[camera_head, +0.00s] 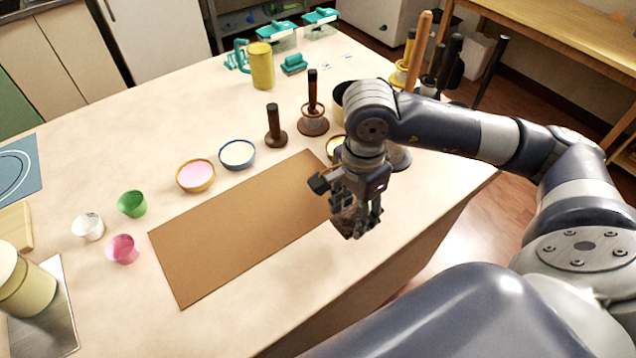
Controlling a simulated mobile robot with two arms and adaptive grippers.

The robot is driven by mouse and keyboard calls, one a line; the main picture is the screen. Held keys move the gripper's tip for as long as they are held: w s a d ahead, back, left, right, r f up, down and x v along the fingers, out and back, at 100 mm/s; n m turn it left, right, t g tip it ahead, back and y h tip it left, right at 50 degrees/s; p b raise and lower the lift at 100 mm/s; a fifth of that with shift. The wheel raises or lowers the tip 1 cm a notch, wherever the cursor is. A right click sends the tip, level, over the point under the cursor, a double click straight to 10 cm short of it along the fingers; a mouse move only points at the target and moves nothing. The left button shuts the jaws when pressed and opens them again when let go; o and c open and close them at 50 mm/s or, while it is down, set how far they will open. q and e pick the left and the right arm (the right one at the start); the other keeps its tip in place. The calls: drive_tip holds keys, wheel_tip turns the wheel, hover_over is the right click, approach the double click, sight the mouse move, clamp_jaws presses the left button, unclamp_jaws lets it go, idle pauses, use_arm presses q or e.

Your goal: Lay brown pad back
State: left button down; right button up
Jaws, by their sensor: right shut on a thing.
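A large brown pad (235,225) lies flat on the pale table, its long side running from the lower left up to the right. The pad's right edge is partly hidden behind the gripper. My left gripper is not in view.
Bowls with pink (196,175) and pale (237,154) contents stand behind the pad. Green (132,203), white (88,227) and pink (122,248) cups stand to its left. Dark wooden stamps (275,128) and a yellow can (261,66) stand farther back. The front table strip is clear.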

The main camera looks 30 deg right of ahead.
drive_tip(key=p, duration=0.3)
hover_over(318, 197)
drive_tip(key=shift+s+d+f, duration=0.1)
drive_tip(key=shift+s+f, duration=0.3)
drive_tip(key=shift+w+p, duration=0.3)
drive_tip(key=shift+w, duration=0.2)
wheel_tip(318, 197, down, 3)
drive_tip(key=shift+r+p, duration=0.2)
drive_tip(key=shift+p, duration=0.4)
drive_tip(key=shift+f, duration=0.4)
drive_tip(key=o, duration=0.9)
drive_tip(key=shift+o, duration=0.2)
